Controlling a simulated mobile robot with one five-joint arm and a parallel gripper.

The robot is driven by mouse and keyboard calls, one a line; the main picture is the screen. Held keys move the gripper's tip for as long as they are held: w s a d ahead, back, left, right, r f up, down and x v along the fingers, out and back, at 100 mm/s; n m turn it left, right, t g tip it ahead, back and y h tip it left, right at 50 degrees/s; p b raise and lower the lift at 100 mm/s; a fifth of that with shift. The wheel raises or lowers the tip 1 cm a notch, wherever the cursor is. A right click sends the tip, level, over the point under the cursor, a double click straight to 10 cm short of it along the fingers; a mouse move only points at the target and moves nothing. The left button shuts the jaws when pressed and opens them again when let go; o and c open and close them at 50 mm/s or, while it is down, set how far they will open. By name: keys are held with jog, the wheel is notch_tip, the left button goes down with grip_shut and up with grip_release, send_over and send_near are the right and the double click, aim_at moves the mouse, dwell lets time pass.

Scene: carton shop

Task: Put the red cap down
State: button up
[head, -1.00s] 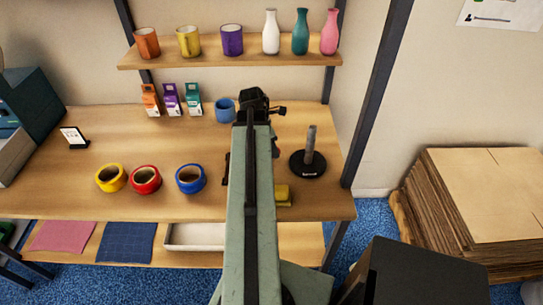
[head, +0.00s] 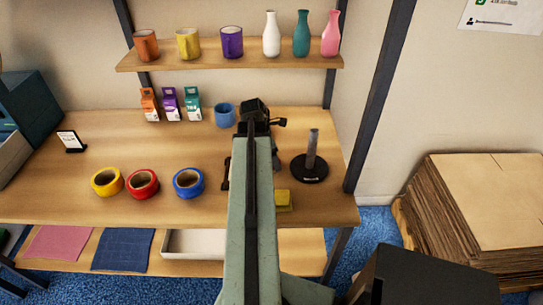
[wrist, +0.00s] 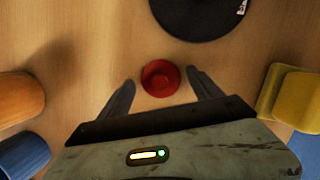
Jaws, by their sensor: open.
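The red cap (wrist: 160,78) is a small round piece with a dished top. In the wrist view it sits on the wooden table between the two fingers of my gripper (wrist: 160,76). The fingers are spread, with a visible gap on each side of the cap. In the head view my arm hides the cap and most of my gripper.
The black round base (wrist: 202,12) of the upright post (head: 311,150) is just beyond the cap. A yellow block (wrist: 298,98) is on the right and an orange thing (wrist: 18,97) on the left.

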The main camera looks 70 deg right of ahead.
jog(key=p+v, duration=1.1)
jog(key=v, duration=0.1)
jog(key=shift+p, duration=0.35)
jog(key=shift+r, duration=0.1)
jog(key=w+a+m+t, duration=0.2)
jog(key=w+a+m, duration=0.2)
jog(key=w+a, duration=1.95)
jog(key=w+a+m+y, duration=0.1)
jog(key=w+a, duration=0.3)
jog(key=a, duration=1.1)
jog(key=w+a+m+y, duration=0.1)
jog(key=w+a+m, duration=0.2)
jog(key=a, duration=1.2)
jog(key=shift+w+f+m, duration=0.4)
jog(key=shift+w+f, duration=0.05)
jog(key=shift+w, duration=0.6)
jog(key=shift+a, duration=0.1)
